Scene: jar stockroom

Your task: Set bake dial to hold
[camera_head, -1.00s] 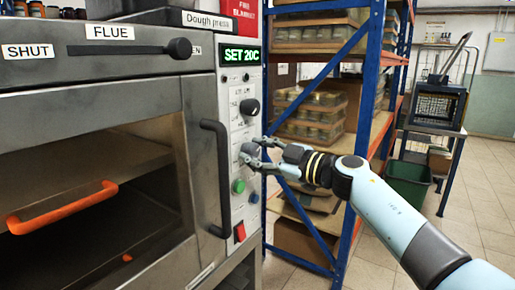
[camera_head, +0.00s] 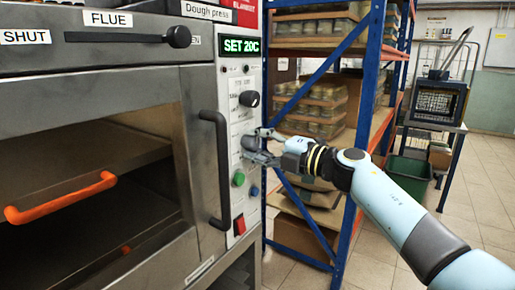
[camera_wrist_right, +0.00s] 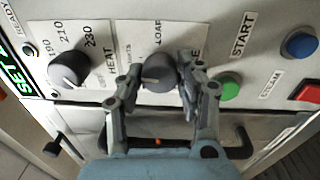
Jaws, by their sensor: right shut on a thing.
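The oven's control panel (camera_head: 239,200) has two dark round dials. The lower dial (camera_head: 249,143) has my right gripper (camera_head: 256,147) at it; in the right wrist view this dial (camera_wrist_right: 158,72) sits between the two fingers. My right gripper (camera_wrist_right: 158,90) is shut on it, one finger on each side. Print reading "LOAF" and a word ending in "E" shows around this dial, partly hidden by the fingers. I cannot read its setting. The upper dial (camera_head: 250,99), beside "HEAT" and numbers in the right wrist view, is free. My left gripper is not in view.
Below the held dial are a green button (camera_head: 239,178), a blue button (camera_head: 254,191) and a red switch (camera_head: 239,225). The oven door handle (camera_head: 217,170) stands out just left of the panel. A blue-posted shelf rack (camera_head: 367,80) stands close on the right.

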